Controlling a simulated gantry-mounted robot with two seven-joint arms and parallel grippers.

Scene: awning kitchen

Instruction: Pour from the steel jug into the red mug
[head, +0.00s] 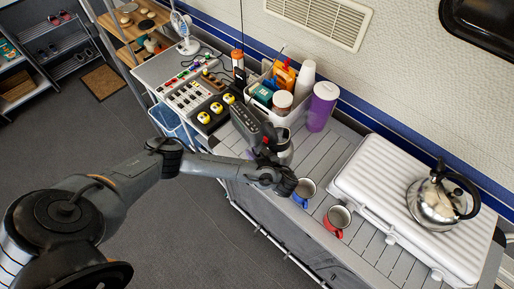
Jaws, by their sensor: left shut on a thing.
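The red mug (337,221) stands upright on the grey slatted counter, open at the top, just left of the white ribbed case. My left gripper (270,146) is over the counter, up and left of the red mug. It is shut on what looks like the steel jug (284,147), a grey metal vessel mostly hidden behind the gripper and wrist. I cannot tell whether the jug touches the counter, nor what is inside it. My right gripper is out of view.
A blue mug (304,190) stands between my left gripper and the red mug. A steel kettle (434,205) sits on the white case (374,179). A purple tumbler (322,106) and a filled caddy (297,111) stand behind. Bare slats lie right of the tumbler.

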